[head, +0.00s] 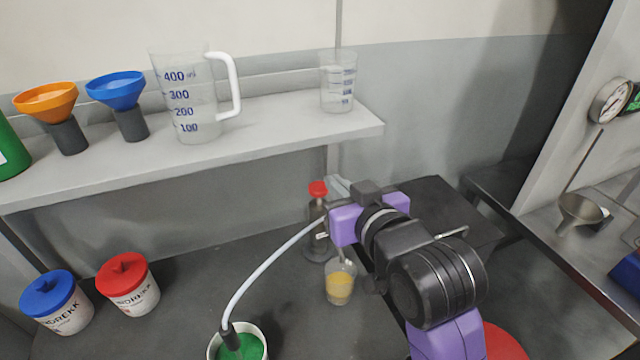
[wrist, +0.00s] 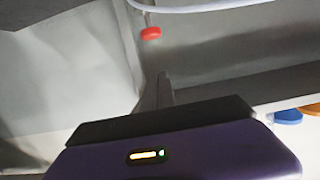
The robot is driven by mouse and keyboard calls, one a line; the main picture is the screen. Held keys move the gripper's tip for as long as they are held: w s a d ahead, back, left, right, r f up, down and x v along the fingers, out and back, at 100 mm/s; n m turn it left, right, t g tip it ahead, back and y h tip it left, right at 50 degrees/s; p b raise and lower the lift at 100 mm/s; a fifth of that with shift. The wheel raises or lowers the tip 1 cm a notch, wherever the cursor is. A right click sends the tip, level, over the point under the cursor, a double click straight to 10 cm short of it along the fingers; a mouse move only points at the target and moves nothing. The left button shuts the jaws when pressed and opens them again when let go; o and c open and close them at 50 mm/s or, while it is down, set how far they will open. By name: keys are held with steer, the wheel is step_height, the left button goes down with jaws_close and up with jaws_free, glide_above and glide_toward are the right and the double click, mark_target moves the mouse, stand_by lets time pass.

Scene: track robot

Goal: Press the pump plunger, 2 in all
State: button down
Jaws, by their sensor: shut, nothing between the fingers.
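The pump has a red plunger knob (head: 318,188), which stands raised above the pump's body, just left of my gripper in the head view. In the wrist view the red knob (wrist: 151,33) shows beyond the fingertips, with a visible gap in the picture. The fingers show as one narrow grey shape in the wrist view (wrist: 162,90). Part of the pump's body is hidden by my wrist.
A pale hose (head: 262,263) runs from the pump to a white container (head: 263,333) of green liquid. A cup of yellow liquid (head: 340,284) stands beside the pump. A shelf (head: 270,122) with jugs and funnels hangs above.

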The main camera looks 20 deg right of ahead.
steer(key=p, duration=0.1)
glide_above(320, 197)
steer(key=f, duration=0.2)
steer(key=shift+s+f+p, duration=0.1)
steer(key=shift+f+p, duration=0.3)
steer(key=shift+f, duration=1.65)
step_height(320, 197, down, 3)
steer(key=shift+f+b, duration=0.15)
steer(key=shift+b, duration=0.7)
